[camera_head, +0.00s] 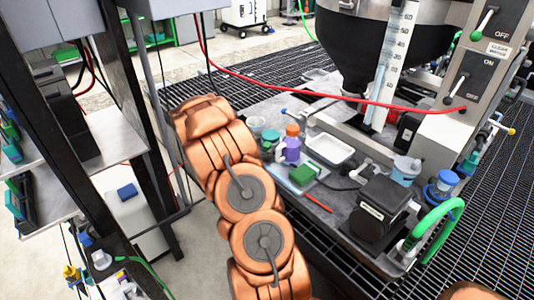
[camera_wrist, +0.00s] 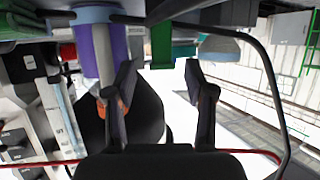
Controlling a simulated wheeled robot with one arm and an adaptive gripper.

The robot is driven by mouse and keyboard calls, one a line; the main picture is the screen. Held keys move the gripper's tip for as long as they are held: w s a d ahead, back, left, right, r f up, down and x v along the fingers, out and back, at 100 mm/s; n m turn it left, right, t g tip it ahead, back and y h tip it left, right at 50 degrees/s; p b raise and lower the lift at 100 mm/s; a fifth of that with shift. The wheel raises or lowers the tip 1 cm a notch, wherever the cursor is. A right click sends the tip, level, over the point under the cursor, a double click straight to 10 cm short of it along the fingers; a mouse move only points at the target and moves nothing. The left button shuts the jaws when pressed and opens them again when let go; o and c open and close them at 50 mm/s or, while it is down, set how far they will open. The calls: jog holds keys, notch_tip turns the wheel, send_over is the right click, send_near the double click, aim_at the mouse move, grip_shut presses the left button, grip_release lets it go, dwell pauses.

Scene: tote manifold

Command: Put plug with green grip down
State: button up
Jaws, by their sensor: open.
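A green upright piece (camera_wrist: 162,45) shows in the upside-down wrist view, framed between the fingers; I take it for the plug's green grip, but cannot be certain. My gripper (camera_wrist: 162,78) is open. Its two dark fingers stand apart with a clear gap, and no contact with the green piece shows. A small green item (camera_head: 270,136) on the bench in the head view may be the same piece. In the head view my gripper is hidden behind my copper arm.
A purple bottle (camera_head: 291,149) with an orange cap stands close by; it fills the upper left of the wrist view (camera_wrist: 98,45). A white tray (camera_head: 330,149), a green block (camera_head: 304,173) and a black box (camera_head: 380,208) crowd the bench. A red hose (camera_head: 330,93) crosses behind.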

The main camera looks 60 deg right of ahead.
aim_at(266, 147)
jog(key=p+x, duration=0.1)
jog(key=x, duration=0.2)
jog(key=shift+w+d+r, duration=0.1)
jog(key=shift+w+d, duration=0.05)
jog(key=shift+d, duration=0.1)
jog(key=shift+x, duration=0.85)
grip_shut()
